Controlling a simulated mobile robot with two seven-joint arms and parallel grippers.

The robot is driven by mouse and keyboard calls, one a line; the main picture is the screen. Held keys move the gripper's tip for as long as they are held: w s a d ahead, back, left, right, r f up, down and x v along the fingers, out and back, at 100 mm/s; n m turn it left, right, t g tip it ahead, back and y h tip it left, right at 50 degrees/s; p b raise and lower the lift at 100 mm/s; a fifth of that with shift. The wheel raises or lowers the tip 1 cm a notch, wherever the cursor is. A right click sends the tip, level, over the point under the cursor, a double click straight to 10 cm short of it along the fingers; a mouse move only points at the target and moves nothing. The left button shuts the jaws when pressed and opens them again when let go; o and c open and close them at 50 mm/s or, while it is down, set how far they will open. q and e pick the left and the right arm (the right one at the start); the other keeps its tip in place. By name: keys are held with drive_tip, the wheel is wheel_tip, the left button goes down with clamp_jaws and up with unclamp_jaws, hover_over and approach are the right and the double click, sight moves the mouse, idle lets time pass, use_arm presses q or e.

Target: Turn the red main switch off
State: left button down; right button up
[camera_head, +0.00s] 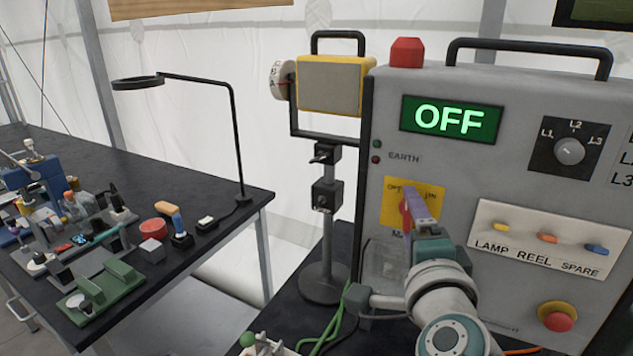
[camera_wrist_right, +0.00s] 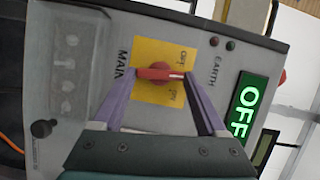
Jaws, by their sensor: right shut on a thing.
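The red main switch (camera_head: 405,218) sits on a yellow plate (camera_head: 394,191) on the front of a grey panel box. The plate carries OFF at its upper left and ON at its upper right. In the right wrist view the red handle (camera_wrist_right: 160,74) lies between the two purple fingers. My right gripper (camera_head: 418,203) is shut on it and hides part of it. The handle's end lies between the two labels there, and I cannot tell which it points to. The green display (camera_head: 451,117) above reads OFF. My left gripper is not in view.
The panel also bears a rotary knob (camera_head: 569,151), lamp, reel and spare switches (camera_head: 548,237) and a red stop button (camera_head: 557,316). A stand with a yellow lamp (camera_head: 332,84) is close left. A cluttered black bench (camera_head: 238,208) stands farther left.

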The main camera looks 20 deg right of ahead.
drive_tip(key=n+g+p, duration=0.1)
drive_tip(key=n+p, duration=0.1)
drive_tip(key=p, duration=0.1)
drive_tip(key=r+n+g+p, duration=0.1)
drive_tip(key=n+p, duration=0.2)
drive_tip(key=shift+w+a+g, duration=0.15)
drive_tip(key=shift+g, duration=0.25)
drive_tip(key=shift+f+n+p, duration=0.1)
drive_tip(key=shift+n+p, duration=0.2)
drive_tip(key=shift+n, duration=0.1)
drive_tip(key=o, duration=1.3)
